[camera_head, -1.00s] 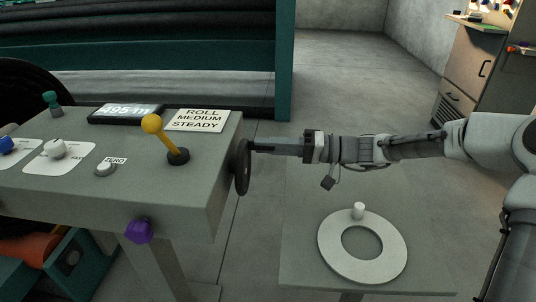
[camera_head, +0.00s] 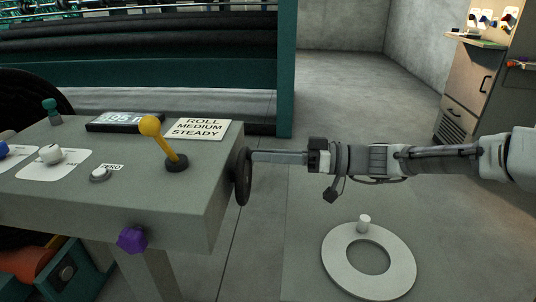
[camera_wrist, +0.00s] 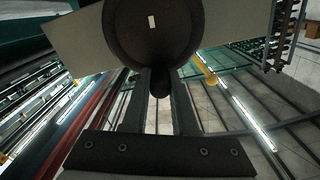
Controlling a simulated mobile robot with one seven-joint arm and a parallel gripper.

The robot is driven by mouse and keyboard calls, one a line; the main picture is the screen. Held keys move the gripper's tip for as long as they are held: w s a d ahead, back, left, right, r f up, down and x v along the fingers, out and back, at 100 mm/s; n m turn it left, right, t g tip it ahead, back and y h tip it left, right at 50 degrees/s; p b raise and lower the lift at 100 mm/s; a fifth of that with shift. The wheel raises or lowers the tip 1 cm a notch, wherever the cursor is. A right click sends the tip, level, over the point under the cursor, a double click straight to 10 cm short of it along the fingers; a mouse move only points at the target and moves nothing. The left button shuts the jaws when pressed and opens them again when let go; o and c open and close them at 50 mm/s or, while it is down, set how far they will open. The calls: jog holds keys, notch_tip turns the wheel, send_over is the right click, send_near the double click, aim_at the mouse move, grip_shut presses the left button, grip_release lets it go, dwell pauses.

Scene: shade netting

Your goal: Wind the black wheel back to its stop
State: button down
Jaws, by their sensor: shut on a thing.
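The black wheel (camera_head: 243,178) stands upright on the right side of the grey console. In the wrist view its round dark face (camera_wrist: 152,42) fills the top middle and carries a small white mark (camera_wrist: 152,21). A dark handle knob (camera_wrist: 160,88) sticks out from the wheel's lower edge, between my fingers. My gripper (camera_head: 254,157) reaches in from the right and is shut on this handle; it also shows in the wrist view (camera_wrist: 160,100). The fingers hide part of the handle in the head view.
The grey console (camera_head: 100,205) bears a yellow lever (camera_head: 150,126), a display (camera_head: 125,121), a label card (camera_head: 199,129), a white button (camera_head: 100,174) and a purple knob (camera_head: 132,240). A white ring (camera_head: 340,275) lies low at right. A cabinet (camera_head: 470,85) stands far right.

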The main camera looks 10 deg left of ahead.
jog(key=shift+s+n, duration=0.15)
jog(key=shift+n, duration=0.35)
jog(key=c, duration=0.7)
grip_release()
jog(key=d+p, duration=0.1)
jog(key=d, duration=0.4)
jog(key=d+p, duration=0.2)
jog(key=d, duration=0.4)
jog(key=w+d+p, duration=0.1)
jog(key=d+p, duration=0.1)
jog(key=d, duration=0.4)
jog(key=shift+d, duration=0.25)
jog(key=shift+s, duration=0.1)
